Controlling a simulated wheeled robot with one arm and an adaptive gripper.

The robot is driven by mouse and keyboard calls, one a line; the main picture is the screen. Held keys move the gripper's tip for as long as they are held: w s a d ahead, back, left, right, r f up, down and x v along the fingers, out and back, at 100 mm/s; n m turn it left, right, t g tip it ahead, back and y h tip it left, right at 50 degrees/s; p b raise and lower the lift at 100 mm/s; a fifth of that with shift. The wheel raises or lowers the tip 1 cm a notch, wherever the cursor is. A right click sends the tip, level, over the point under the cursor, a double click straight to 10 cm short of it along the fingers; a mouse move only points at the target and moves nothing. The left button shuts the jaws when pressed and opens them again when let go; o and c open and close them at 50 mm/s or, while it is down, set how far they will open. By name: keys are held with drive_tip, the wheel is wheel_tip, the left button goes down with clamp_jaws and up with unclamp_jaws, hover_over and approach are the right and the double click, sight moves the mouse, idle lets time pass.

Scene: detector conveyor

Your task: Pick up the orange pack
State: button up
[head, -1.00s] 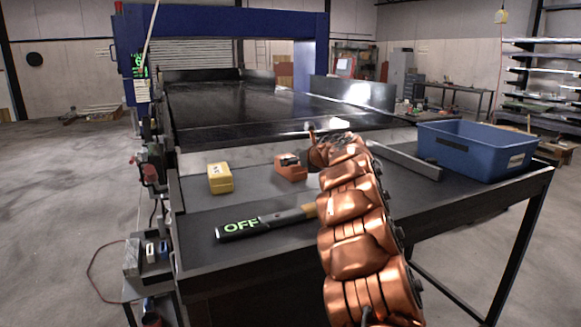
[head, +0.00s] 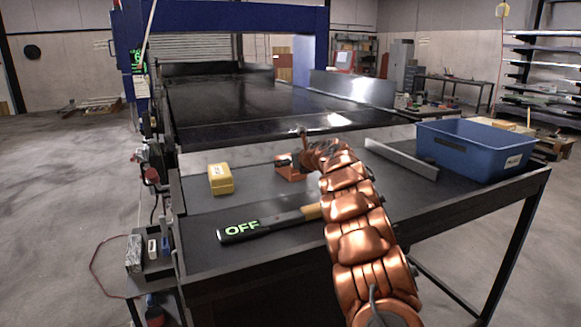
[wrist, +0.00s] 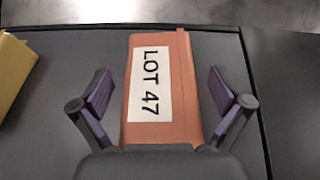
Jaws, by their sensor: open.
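The orange pack (wrist: 184,125) lies on the dark table in the wrist view, with a white label reading "LOT 47". My gripper (wrist: 163,92) is open, with one finger on each side of the pack and a gap showing at both sides. Its palm covers the pack's near end. In the head view the orange pack (head: 291,172) sits near the middle of the table, partly hidden by my gripper and arm.
A yellow pack (head: 221,179) stands left of the orange pack. A dark bar marked "OFF" (head: 265,225) lies in front. A blue bin (head: 470,150) and a metal rail (head: 402,158) are at the right. The conveyor (head: 250,105) lies behind.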

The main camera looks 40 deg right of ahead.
drive_tip(key=c, duration=1.6)
